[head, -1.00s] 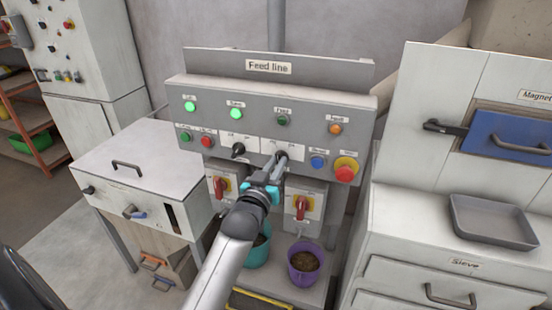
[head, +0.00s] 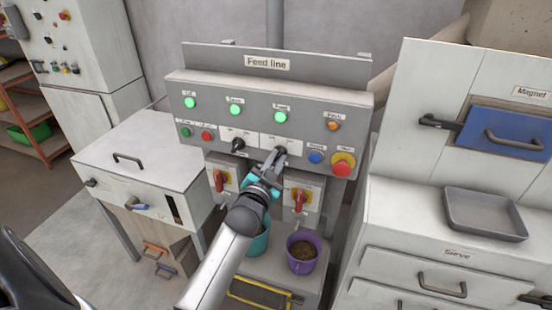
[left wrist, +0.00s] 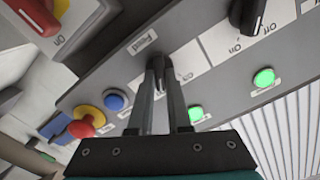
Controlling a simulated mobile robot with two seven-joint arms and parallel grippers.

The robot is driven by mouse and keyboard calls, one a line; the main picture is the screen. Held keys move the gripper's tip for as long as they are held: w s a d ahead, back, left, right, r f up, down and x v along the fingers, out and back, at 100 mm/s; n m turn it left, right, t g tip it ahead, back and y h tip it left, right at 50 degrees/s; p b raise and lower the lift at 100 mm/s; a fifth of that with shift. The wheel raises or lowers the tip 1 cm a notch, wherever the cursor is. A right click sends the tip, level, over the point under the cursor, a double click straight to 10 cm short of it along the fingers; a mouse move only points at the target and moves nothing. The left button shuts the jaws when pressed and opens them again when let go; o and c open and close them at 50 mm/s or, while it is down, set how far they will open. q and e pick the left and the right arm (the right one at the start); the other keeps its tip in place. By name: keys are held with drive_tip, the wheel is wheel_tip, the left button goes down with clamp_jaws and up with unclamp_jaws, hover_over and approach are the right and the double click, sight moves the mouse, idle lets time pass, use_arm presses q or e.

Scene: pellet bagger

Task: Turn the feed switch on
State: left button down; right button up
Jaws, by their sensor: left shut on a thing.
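The feed switch (head: 281,151) is a dark rotary knob on a white plate on the front panel under the "Feed line" sign. My left gripper (head: 275,159) reaches it from below. In the left wrist view, the fingers (left wrist: 160,72) are shut on the knob (left wrist: 162,66), which is partly hidden between them, beside the "Feed" label. The feed lamp (head: 281,117) above the switch is lit green. My right gripper is not in view.
A second black knob (head: 239,144) sits close left of the switch. A blue button (head: 316,157) and a red stop button (head: 342,164) are to the right. Red-handled switches (head: 300,200) are below. A purple pot (head: 302,250) stands underneath.

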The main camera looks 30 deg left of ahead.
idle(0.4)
use_arm(q)
drive_tip(key=c, duration=0.9)
unclamp_jaws()
drive_tip(key=shift+o, duration=0.2)
drive_tip(key=b+v, duration=0.1)
drive_tip(key=v, duration=1.4)
drive_tip(key=shift+s+d, duration=0.1)
drive_tip(key=shift+d, duration=0.05)
